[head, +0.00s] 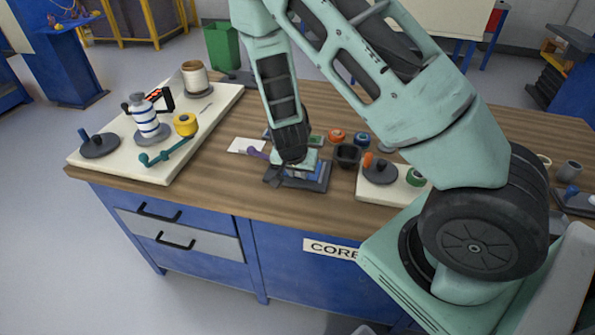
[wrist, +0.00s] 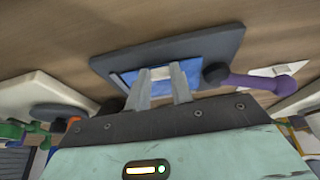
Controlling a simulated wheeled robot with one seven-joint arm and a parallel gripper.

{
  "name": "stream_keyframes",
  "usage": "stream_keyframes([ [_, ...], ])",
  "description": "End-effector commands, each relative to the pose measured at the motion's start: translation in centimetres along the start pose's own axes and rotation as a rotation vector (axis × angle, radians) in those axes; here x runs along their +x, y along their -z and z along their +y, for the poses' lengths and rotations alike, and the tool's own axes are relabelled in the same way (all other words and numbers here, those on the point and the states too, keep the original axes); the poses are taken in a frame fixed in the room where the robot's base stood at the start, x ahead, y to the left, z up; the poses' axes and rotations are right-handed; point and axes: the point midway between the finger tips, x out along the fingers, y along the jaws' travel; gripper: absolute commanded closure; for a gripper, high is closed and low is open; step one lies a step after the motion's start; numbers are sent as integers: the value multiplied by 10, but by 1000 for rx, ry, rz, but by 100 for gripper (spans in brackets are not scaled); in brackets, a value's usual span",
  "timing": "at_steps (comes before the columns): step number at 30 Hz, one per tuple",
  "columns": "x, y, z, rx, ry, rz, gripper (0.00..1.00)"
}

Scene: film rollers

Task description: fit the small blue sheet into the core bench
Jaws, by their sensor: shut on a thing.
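My gripper (head: 298,166) points down over a dark grey tray (head: 322,184) on the wooden top of the bench labelled "CORE" (head: 328,248). In the wrist view my two fingers (wrist: 160,84) are close together and shut on the small blue sheet (wrist: 204,79). A pale patch shows between the fingertips. The blue sheet lies over the dark tray, which extends past it in the wrist view (wrist: 220,42). In the head view the blue sheet (head: 312,174) is partly hidden by my gripper. I cannot tell whether the sheet touches the tray.
A purple-handled tool (wrist: 262,83) with a dark round end lies close to the tray, near a white sheet (head: 243,146). Another cream board (head: 378,194) stands right. A dark cup (head: 347,156) is close by.

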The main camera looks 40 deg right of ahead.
Motion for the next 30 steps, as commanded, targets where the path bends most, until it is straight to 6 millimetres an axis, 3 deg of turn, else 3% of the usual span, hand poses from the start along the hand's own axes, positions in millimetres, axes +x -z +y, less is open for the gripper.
stream_keyframes([
  [7, 3, -1, 0, 0, 0, 0, 100],
  [8, 2, -1, 0, 0, 0, 1, 72],
  [10, 2, 0, 0, 0, 0, 1, 56],
  [22, -7, 1, -1, -2, 2, 2, 56],
  [30, -61, 1, -2, -4, 6, 4, 56],
])
